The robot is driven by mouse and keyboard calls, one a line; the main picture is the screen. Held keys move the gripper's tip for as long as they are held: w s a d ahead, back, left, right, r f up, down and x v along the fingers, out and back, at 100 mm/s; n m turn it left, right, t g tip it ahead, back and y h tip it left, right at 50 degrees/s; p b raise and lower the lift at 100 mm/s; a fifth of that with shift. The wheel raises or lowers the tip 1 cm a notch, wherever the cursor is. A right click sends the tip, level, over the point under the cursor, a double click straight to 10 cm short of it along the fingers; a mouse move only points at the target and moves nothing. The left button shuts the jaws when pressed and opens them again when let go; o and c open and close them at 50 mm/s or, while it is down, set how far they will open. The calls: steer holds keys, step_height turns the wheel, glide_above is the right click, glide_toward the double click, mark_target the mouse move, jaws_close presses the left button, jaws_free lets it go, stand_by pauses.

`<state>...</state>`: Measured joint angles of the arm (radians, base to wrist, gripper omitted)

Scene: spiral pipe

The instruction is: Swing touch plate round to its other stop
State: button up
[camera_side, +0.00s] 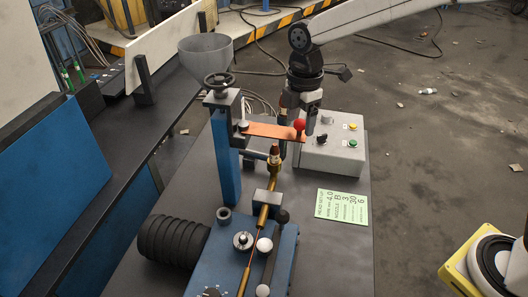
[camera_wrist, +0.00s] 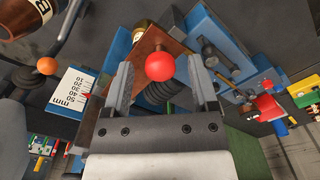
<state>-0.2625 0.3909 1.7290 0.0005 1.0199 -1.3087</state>
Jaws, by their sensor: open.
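The touch plate (camera_side: 268,131) is a flat copper-coloured strip. It reaches right from the blue column (camera_side: 226,160), above the brass nozzle (camera_side: 274,157). A red ball knob (camera_side: 299,125) stands at its free end. My gripper (camera_side: 298,118) points down at that end. In the wrist view my gripper (camera_wrist: 160,72) is open, with one finger on each side of the red knob (camera_wrist: 160,67). Gaps show between the knob and both fingers. The brown plate (camera_wrist: 152,43) shows beyond the knob; its pivot end is not clear there.
A grey control box (camera_side: 335,144) with buttons stands close behind and right of my gripper. A funnel (camera_side: 205,52) and a handwheel (camera_side: 219,81) top the column area. A green card (camera_side: 341,206) lies on the bench. The bench's right front is clear.

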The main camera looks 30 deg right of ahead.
jaws_close()
stand_by(1.4)
